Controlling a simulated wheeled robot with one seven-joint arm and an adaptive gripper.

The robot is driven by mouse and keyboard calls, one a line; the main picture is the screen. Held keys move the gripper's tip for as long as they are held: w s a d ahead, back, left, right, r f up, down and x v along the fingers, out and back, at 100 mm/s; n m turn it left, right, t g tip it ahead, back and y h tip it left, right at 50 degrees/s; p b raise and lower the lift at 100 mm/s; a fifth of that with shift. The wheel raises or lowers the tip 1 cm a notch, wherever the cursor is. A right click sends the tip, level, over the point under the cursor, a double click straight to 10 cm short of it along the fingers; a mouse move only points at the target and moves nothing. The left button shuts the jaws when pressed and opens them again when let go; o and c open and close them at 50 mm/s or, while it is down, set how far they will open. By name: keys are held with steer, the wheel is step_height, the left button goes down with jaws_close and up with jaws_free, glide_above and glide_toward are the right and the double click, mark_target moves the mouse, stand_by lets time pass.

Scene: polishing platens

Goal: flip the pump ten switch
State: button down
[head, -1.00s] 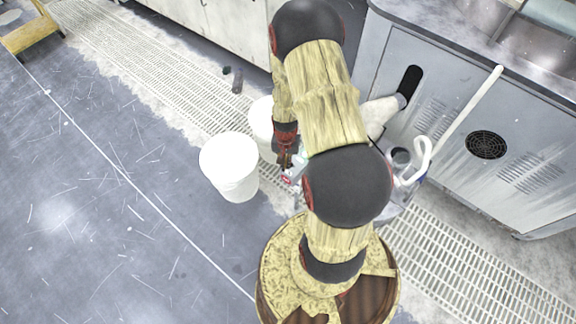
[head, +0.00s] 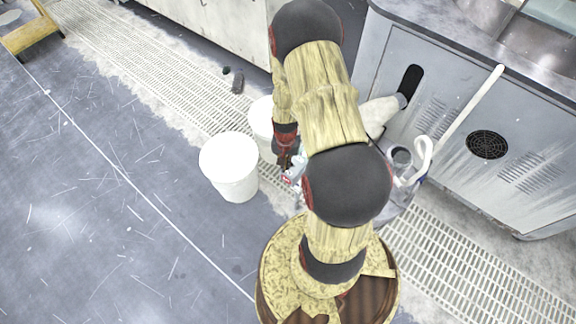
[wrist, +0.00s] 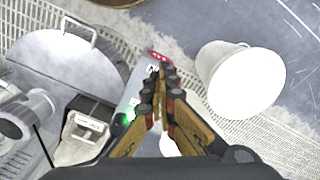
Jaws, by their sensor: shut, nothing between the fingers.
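My gripper (wrist: 165,85) is shut and empty in the middle of the wrist view. Its fingertips are over a narrow pale blue-grey box (wrist: 132,100), partly hidden behind them. The box has a glowing green light (wrist: 125,119) and a red-and-white part (wrist: 157,56) at its far end. I cannot tell which part is the pump ten switch, nor whether the fingers touch the box. In the head view my gripper (head: 285,162) is small, beside the red-and-white part (head: 287,178), and my arm hides most of the box.
A white bucket (wrist: 240,80) stands right of the box; it also shows in the head view (head: 230,165). A round grey lid with a handle (wrist: 65,65), a pipe (wrist: 28,115) and a beige block (wrist: 85,128) lie left. A grey cabinet (head: 450,125) stands right. The floor left is open.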

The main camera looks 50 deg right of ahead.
step_height(320, 180, up, 7)
steer(key=p, duration=0.5)
stand_by(0.4)
stand_by(0.5)
steer(key=s+a+r+n+g+y, duration=0.1)
steer(key=s+a+g, duration=0.15)
steer(key=s, duration=0.25)
steer(key=a+r+n+t, duration=0.2)
steer(key=a+r, duration=0.4)
steer(key=r, duration=0.8)
steer(key=s+a+r+n+t, duration=0.1)
steer(key=a+r+n+t, duration=0.2)
steer(key=a+r, duration=0.4)
steer(key=s+a+r+n+t+h, duration=0.1)
steer(key=a+r+n+t, duration=0.2)
steer(key=r, duration=1.8)
steer(key=a+n, duration=0.2)
steer(key=a, duration=0.2)
steer(key=shift+s+r, duration=0.25)
steer(key=shift+r, duration=0.1)
